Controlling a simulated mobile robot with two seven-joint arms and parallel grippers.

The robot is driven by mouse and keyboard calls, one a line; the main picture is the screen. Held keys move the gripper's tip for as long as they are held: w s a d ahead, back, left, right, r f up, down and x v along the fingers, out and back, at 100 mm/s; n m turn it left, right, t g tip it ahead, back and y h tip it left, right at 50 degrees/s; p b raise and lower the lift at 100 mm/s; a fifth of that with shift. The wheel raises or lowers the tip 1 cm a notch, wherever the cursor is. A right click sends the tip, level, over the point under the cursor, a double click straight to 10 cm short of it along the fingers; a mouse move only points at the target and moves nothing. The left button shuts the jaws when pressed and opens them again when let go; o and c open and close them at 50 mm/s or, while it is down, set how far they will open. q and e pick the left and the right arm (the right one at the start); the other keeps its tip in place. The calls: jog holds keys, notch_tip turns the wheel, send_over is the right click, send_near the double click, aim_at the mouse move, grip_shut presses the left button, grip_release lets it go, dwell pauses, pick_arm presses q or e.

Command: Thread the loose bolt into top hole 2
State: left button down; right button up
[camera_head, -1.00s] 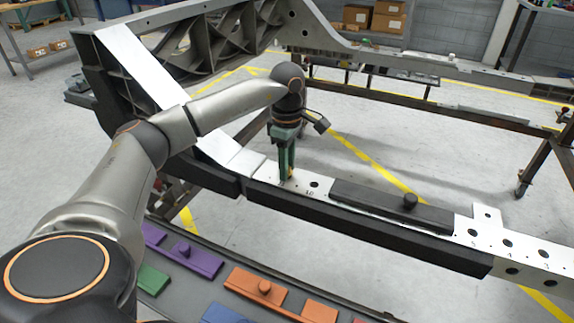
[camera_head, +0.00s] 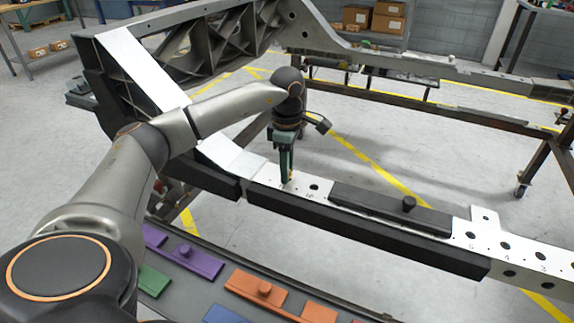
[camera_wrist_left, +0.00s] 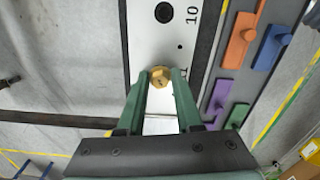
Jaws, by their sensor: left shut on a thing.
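My left gripper (camera_head: 287,178) points down at the left end of the pale metal rail (camera_head: 455,222). In the left wrist view its green fingers (camera_wrist_left: 159,80) are shut on a yellow-gold bolt head (camera_wrist_left: 160,72). The bolt sits at the rail surface beside a partly hidden number; whether its shank is in a hole cannot be seen. An empty dark hole (camera_wrist_left: 163,12) marked 10 lies just beyond it. Holes marked 5, 4 and 3 (camera_head: 540,256) show at the right end of the rail; the number 2 is not readable. My right gripper is not in view.
A black block with a knob (camera_head: 409,204) lies along the rail between the gripper and the numbered holes at right. A black bar (camera_head: 350,232) runs along the near side. A tray holds purple (camera_head: 200,262), orange (camera_head: 262,290), green and blue parts in front.

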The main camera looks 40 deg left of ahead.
pick_arm(q)
jog(key=shift+r+n+p, duration=0.1)
jog(key=shift+n+p, duration=0.25)
jog(key=shift+n, duration=0.85)
jog(key=shift+r+p, duration=0.55)
jog(key=shift+p, duration=0.25)
jog(key=shift+r+p, duration=2.1)
jog(key=shift+r, duration=0.1)
